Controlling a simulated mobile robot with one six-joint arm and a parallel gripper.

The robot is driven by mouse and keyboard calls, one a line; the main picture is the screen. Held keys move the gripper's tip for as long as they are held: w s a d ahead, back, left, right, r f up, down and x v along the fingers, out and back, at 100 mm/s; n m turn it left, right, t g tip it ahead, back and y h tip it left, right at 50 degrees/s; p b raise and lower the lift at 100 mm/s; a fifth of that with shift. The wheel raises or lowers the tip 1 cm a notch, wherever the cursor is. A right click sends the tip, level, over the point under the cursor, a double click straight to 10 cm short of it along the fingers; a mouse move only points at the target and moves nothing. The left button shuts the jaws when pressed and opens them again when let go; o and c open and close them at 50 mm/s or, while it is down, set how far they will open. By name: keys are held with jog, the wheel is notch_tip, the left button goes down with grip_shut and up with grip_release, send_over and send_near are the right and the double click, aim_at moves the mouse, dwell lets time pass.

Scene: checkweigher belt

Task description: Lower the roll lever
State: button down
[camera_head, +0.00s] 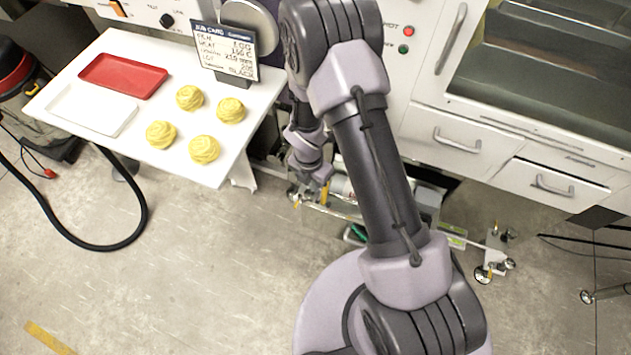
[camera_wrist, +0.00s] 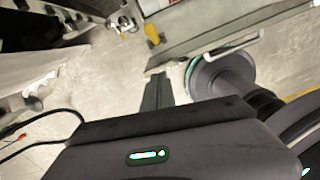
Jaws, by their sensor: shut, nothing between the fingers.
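A short yellow handle (camera_head: 325,194) stands among the metal parts low at the machine's foot in the head view. It looks like the roll lever, but its full shape is partly hidden by my arm. In the wrist view a yellow grip (camera_wrist: 152,34) shows at the top centre, beside a grey panel. My gripper (camera_head: 320,180) hangs close beside the yellow handle in the head view; I cannot tell whether they touch. In the wrist view my gripper's fingers (camera_wrist: 157,80) are shut and empty, with bare floor between them and the yellow grip.
A white table (camera_head: 215,172) at the left holds a red tray (camera_head: 123,76), a white tray (camera_head: 92,110), several yellow rolls (camera_head: 204,149) and a sign (camera_head: 226,52). White drawers (camera_head: 450,140) stand at the right. A black hose (camera_head: 140,215) lies on the floor. The front left floor is mostly clear.

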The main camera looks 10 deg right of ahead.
aim_at(325, 190)
jog(key=w+d+f+b, duration=0.2)
jog(key=d+f+b, duration=0.1)
jog(key=f, duration=0.3)
jog(key=shift+w+d+f+b, duration=0.15)
jog(key=shift+w+f+b, duration=0.15)
jog(key=shift+w+b, duration=0.1)
jog(key=shift+w, duration=0.1)
